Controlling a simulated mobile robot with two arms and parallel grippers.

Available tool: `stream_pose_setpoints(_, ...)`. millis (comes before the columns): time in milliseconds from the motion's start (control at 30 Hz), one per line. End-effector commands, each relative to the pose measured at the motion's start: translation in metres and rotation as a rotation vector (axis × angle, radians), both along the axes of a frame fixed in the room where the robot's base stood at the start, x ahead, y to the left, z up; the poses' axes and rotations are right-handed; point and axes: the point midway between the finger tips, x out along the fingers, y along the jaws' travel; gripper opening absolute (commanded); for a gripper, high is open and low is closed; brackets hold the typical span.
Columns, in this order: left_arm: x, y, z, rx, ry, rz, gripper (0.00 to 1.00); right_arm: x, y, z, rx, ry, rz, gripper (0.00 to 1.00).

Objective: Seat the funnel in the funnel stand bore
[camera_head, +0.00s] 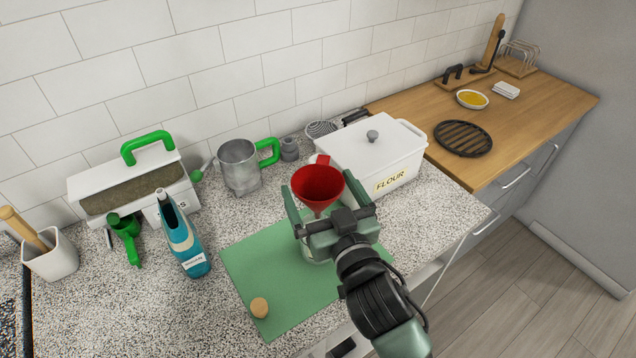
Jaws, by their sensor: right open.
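The red funnel (318,187) is upright with its wide mouth facing up, near the back edge of the green mat. My right gripper (324,196) reaches in from the lower right; its fingers are open, one on each side of the funnel. Whether they touch the funnel is not clear. The funnel's lower part is mostly hidden by the gripper. A pale, partly hidden piece below the gripper on the mat may be the funnel stand; its bore is not visible, so I cannot tell whether the spout is in it. My left gripper is not in view.
The green mat (250,268) bears a round wooden piece (259,307). A white flour box (362,155) stands close behind the funnel. A metal cup (239,168), a blue bottle (181,238) and a green-handled box (133,185) stand to the left. The mat's left part is mostly clear.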

Motion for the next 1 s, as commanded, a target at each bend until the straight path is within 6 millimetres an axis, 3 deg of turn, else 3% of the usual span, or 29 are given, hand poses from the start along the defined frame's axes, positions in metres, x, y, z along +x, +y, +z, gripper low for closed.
stream_pose_setpoints(333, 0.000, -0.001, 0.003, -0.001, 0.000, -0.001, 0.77, 0.009, 0.003, -0.001, 0.000, 0.001, -0.001, 0.97)
stream_pose_setpoints(533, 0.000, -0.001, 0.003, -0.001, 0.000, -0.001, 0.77, 0.009, 0.003, -0.001, 0.000, 0.001, -0.001, 0.42)
stream_pose_setpoints(833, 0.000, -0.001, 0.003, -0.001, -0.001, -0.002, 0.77, 0.009, 0.003, 0.000, 0.000, 0.001, -0.001, 0.40)
stream_pose_setpoints(1000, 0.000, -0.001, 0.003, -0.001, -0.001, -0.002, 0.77, 0.009, 0.003, 0.012, 0.000, -0.003, -0.002, 0.40)
